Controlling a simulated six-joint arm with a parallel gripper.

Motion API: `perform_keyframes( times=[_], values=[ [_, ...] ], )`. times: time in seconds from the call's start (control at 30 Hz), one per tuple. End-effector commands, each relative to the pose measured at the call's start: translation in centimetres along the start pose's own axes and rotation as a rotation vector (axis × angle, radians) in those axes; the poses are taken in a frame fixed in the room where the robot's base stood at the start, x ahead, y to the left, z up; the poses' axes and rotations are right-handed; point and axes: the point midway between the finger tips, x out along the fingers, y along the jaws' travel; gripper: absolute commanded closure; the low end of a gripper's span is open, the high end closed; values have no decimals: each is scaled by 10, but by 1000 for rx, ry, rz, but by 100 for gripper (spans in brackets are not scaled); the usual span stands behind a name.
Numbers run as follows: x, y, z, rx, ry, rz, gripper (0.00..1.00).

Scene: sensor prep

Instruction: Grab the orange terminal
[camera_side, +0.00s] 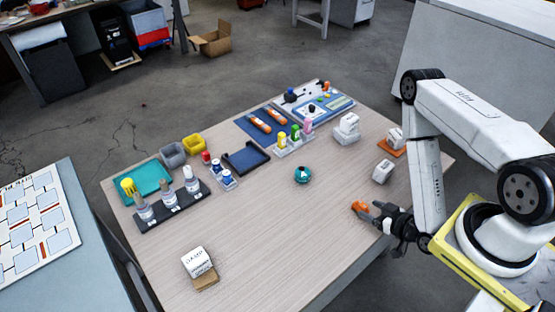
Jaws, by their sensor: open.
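A small orange piece (359,206), which looks like the orange terminal, lies on the table near its right front edge. My gripper (372,213) reaches in low from the right, with its dark fingers open right beside the orange piece. The fingers partly overlap its right side in this view. I cannot tell whether they touch it or stand around it.
A teal round item (303,174) and a white block (382,171) stand behind the gripper. A white block on an orange pad (391,151) is farther right. Bottle rack (173,206), trays and coloured bottles fill the back and left.

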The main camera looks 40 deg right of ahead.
Motion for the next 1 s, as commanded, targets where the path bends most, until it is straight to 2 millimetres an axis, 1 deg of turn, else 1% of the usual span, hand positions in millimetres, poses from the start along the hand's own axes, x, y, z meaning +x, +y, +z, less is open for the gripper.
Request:
perform_keyframes(
  times=[0.2, 0.4, 0.97, 1.0],
  values=[
    [25, 2, -1, -4, 4, -2, 29],
    [39, 2, 0, -1, 2, 0, 29],
    [40, 2, 0, 0, 1, 1, 29],
    [40, 2, 0, 0, 1, 1, 42]
  ],
)
